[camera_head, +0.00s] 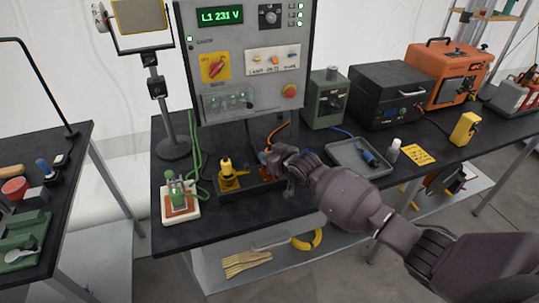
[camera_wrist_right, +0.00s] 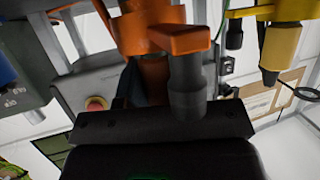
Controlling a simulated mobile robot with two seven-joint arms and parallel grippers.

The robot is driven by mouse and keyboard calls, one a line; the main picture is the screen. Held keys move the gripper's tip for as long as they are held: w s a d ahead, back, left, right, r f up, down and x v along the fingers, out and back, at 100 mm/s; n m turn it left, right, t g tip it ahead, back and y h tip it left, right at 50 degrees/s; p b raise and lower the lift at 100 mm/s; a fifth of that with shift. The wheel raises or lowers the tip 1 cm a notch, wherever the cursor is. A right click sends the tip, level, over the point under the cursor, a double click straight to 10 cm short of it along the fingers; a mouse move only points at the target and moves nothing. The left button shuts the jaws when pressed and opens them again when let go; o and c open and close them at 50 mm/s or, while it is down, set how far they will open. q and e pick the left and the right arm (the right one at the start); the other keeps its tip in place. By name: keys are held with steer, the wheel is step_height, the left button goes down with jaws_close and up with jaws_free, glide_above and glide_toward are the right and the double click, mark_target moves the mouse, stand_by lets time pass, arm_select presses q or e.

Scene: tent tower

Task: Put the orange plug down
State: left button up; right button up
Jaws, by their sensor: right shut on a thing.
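The orange plug (camera_wrist_right: 148,40) fills the upper middle of the right wrist view, with an orange side piece and a grey cylindrical part. In the head view only a little of the orange plug (camera_head: 264,157) shows beside my right gripper (camera_head: 274,164). My right gripper is shut on it, at the right end of a low black holder (camera_head: 252,188). The gripper hides the plug's lower end, so I cannot tell whether it touches the holder. My left gripper is not in view.
A yellow plug (camera_head: 229,176) stands in the holder's left part and also shows in the wrist view (camera_wrist_right: 282,45). A green device (camera_head: 178,194) is further left. The control panel (camera_head: 245,60) rises behind. A grey tray (camera_head: 352,157) lies to the right.

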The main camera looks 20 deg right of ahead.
steer(key=shift+f, duration=0.25)
steer(key=o, duration=0.9)
steer(key=shift+s+b, duration=0.1)
steer(key=shift+b, duration=0.35)
steer(key=v, duration=1.1)
steer(key=s+d+f+m+h, duration=0.1)
steer(key=s+f, duration=0.4)
steer(key=s, duration=0.3)
steer(key=s+d+f+m+h, duration=0.1)
steer(key=s+f+h, duration=0.1)
steer(key=s+f, duration=0.3)
steer(key=s+d+f+m+h, duration=0.1)
steer(key=s+f, duration=0.4)
steer(key=s, duration=0.8)
steer(key=shift+s+d+f+g+h+p, duration=0.15)
steer(key=shift+s+d+g+h+p, duration=0.15)
steer(key=shift+g, duration=0.1)
steer(key=shift+o, duration=0.4)
steer(key=shift+s+d+f, duration=0.1)
steer(key=shift+s+d, duration=0.05)
steer(key=shift+s, duration=0.2)
